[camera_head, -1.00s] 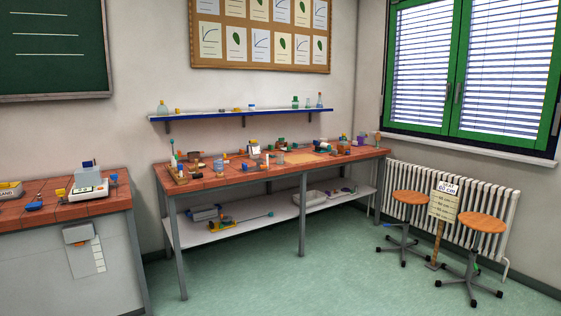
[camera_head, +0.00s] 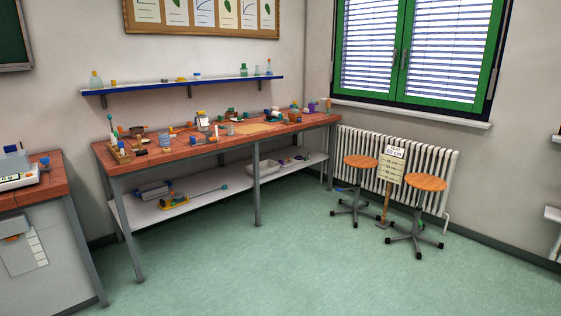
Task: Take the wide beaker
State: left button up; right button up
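Several small glass vessels stand on the long tiled bench (camera_head: 215,143). One clear, pale blue beaker-like vessel (camera_head: 165,142) stands upright near the bench's left part. A smaller clear vessel (camera_head: 229,129) stands near the middle of the bench. At this distance I cannot tell which of them is the wide beaker. Neither of my grippers is in view.
A blue-edged wall shelf (camera_head: 185,85) with bottles hangs above the bench. A second bench (camera_head: 55,185) stands at the left. Two stools (camera_head: 361,161) and a sign (camera_head: 390,170) stand before the radiator (camera_head: 435,165). The green floor (camera_head: 300,260) ahead is open.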

aim_at(230, 126)
jog(key=z, duration=0.3)
jog(key=i, duration=2.5)
jog(key=u, duration=0.2)
jog(key=i, duration=2.45)
jog(key=u, duration=0.5)
